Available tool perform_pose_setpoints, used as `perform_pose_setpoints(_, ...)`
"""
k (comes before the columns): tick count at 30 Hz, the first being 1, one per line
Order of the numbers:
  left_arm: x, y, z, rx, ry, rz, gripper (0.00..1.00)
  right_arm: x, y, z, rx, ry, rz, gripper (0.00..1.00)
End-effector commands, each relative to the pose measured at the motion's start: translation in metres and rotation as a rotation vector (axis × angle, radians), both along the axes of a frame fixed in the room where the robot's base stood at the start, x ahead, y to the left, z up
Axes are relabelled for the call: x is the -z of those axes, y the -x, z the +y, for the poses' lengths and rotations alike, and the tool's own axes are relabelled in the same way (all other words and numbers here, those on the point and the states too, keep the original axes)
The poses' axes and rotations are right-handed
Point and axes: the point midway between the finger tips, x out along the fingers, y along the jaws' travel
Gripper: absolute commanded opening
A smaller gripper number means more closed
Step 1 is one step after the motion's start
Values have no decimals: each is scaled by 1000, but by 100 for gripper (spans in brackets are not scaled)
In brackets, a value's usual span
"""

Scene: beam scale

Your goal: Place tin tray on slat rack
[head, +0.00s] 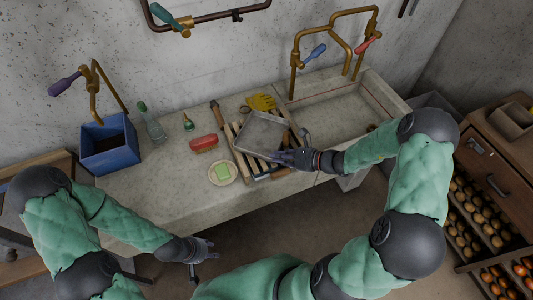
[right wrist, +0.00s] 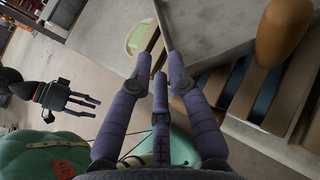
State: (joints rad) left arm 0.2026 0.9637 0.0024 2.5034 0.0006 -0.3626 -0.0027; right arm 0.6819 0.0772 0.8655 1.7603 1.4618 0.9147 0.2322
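The tin tray (head: 262,133) is a shallow grey rectangular pan. It lies over the slat rack (head: 263,172) on the stone counter and covers most of its slats. In the right wrist view a corner of the tray (right wrist: 215,25) lies over the rack's brown slats (right wrist: 246,92). My right gripper (head: 278,156) is at the tray's near right side, above the rack. Its fingers (right wrist: 160,58) are apart with nothing between them. My left gripper (head: 208,257) hangs in front of the counter, away from the tray, with fingers apart and empty.
A red brush (head: 204,143), a plate with a green block (head: 222,173), bottles (head: 152,124) and a blue bin (head: 108,147) stand left of the rack. Yellow gloves (head: 261,102) lie behind it. A stone sink (head: 345,108) is at right, with brass taps above.

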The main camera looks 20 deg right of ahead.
Motion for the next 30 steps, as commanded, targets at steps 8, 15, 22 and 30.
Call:
perform_pose_setpoints(8,-4,0,0,0,0,0,40,-10,18,-17,-4,2,2,19)
perform_pose_setpoints(15,-4,0,0,0,0,0,40,43,63,33,-282,163,107,19)
perform_pose_setpoints(22,-4,0,0,0,0,0,40,118,146,77,-831,525,106,19)
perform_pose_setpoints(30,-4,0,0,0,0,0,40,169,183,97,-1390,924,-240,19)
